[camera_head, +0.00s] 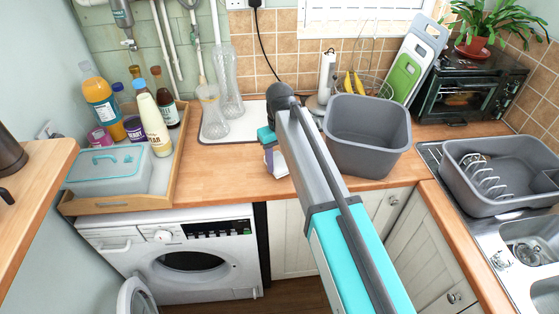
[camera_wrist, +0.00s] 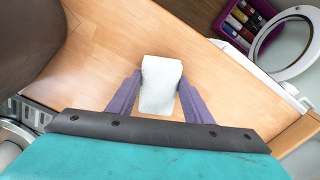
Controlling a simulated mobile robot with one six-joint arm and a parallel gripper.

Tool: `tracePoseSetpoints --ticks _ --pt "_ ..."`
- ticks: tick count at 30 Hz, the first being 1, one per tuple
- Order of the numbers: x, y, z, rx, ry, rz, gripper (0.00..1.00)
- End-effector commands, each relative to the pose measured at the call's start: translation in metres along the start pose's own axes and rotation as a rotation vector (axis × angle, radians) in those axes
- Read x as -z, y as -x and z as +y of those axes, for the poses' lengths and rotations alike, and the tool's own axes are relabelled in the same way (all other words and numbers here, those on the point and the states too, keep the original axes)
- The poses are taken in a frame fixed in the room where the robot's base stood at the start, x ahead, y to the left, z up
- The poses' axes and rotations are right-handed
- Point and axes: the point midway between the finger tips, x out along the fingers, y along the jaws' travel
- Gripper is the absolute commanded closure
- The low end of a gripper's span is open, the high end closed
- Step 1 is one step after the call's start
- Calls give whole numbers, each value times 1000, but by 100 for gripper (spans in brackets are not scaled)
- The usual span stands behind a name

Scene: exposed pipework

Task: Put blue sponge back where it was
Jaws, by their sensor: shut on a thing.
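My gripper (camera_head: 274,162) is over the worktop in the head view, between the white tray and the grey basin. In the wrist view its two purple fingers (camera_wrist: 160,82) are shut on a pale, whitish block (camera_wrist: 160,94). The block sits upright between the fingers, with wooden worktop (camera_wrist: 110,55) around it. Its visible face looks pale rather than blue, and I cannot tell whether it touches the worktop. No other sponge is clearly visible.
The grey basin (camera_head: 366,160) is close right of my gripper. A white tray (camera_head: 226,133) with glass bottles is behind left. A wooden tray (camera_head: 120,201) with bottles and a lidded box (camera_head: 107,169) is further left. The washing machine (camera_head: 180,258) is below; the sink and dish rack (camera_head: 500,172) are right.

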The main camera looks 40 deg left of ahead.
Motion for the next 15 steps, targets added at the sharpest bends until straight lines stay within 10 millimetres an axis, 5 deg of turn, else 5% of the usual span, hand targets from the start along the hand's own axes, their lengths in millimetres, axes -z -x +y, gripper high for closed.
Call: tracePoseSetpoints --ticks 15 --pt "0 -10 0 0 -1 0 75"
